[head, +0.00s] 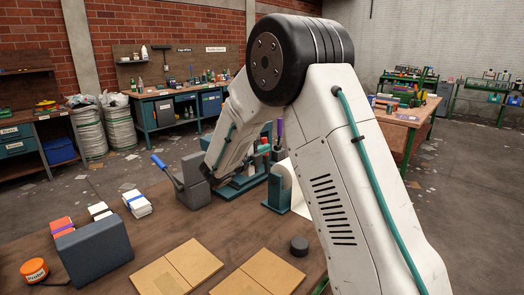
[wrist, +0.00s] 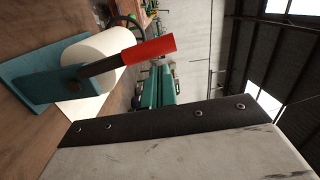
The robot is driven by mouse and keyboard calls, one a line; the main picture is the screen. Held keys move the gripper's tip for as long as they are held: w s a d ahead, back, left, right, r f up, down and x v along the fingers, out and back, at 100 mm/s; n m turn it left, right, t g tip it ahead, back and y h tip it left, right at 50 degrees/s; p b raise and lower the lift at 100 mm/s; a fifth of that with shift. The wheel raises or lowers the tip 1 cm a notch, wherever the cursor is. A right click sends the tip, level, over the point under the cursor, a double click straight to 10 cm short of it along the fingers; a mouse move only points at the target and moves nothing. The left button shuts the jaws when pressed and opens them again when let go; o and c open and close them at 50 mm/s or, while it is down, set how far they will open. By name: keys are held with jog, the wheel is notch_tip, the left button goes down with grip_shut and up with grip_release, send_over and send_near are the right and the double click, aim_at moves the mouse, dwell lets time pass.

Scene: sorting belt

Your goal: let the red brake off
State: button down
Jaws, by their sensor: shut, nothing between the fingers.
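The red brake handle (wrist: 146,53) is a red grip on a dark lever (wrist: 100,67). The wrist view is turned sideways, with the roof at its right. The lever rises from a teal bracket (wrist: 35,82), across the front of a white roll (wrist: 98,48), and its grip points to the roof side. In the head view the roll (head: 298,196) and teal bracket (head: 277,193) stand beyond my arm, which hides much of them. My gripper's fingers cannot be made out in either view. A pale body with a dark bolted strip fills the wrist view's lower part, apart from the handle.
On the bench (head: 190,225) stand a grey block with a blue lever (head: 192,178), a dark grey box (head: 97,250), an orange round piece (head: 34,270), wooden panels (head: 178,270) and a black puck (head: 299,246). Bare wood lies between the panels and the grey block.

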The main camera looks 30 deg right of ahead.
jog(key=s+a, duration=0.7)
jog(key=a, duration=0.1)
jog(key=shift+a+r, duration=0.2)
dwell(0.3)
